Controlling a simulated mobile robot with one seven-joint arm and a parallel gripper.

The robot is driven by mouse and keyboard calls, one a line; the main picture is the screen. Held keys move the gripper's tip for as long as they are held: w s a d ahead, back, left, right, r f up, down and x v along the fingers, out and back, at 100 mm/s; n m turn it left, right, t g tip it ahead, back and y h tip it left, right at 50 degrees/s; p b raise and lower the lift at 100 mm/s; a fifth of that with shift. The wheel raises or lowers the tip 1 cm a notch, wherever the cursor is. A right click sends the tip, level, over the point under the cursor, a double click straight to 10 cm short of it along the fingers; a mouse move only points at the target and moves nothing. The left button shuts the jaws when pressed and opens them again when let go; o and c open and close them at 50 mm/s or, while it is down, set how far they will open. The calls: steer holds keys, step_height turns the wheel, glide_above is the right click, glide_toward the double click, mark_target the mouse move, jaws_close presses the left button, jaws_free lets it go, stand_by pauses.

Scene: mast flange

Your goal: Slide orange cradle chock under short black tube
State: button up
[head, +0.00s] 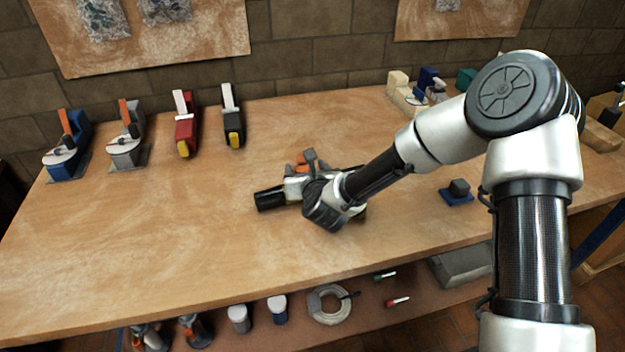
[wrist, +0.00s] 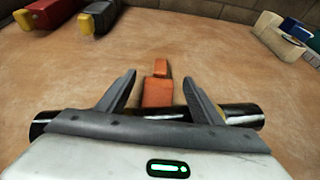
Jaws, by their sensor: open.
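The short black tube (head: 270,199) lies across the middle of the bench; my gripper hides its middle in the head view. In the wrist view the tube's left end (wrist: 45,121) and right end (wrist: 245,115) show beyond my gripper's body. The orange cradle chock (wrist: 157,92) stands between my gripper's fingers, with a narrower upright part on its far side. More orange shows at the tube, near the finger bases. My gripper (wrist: 159,76) is open, with a finger on either side of the chock. Contact between chock and tube cannot be made out.
Red (head: 186,126) and black (head: 232,117) yellow-tipped tools stand at the back left, beside blue (head: 66,148) and grey (head: 127,145) clamp-like devices. A dark block on a blue base (head: 458,191) sits to the right. The bench's left front (head: 150,255) is clear.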

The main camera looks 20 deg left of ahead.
steer(key=p+v, duration=0.1)
steer(key=v, duration=1.4)
steer(key=shift+p, duration=0.35)
steer(key=shift+r, duration=0.1)
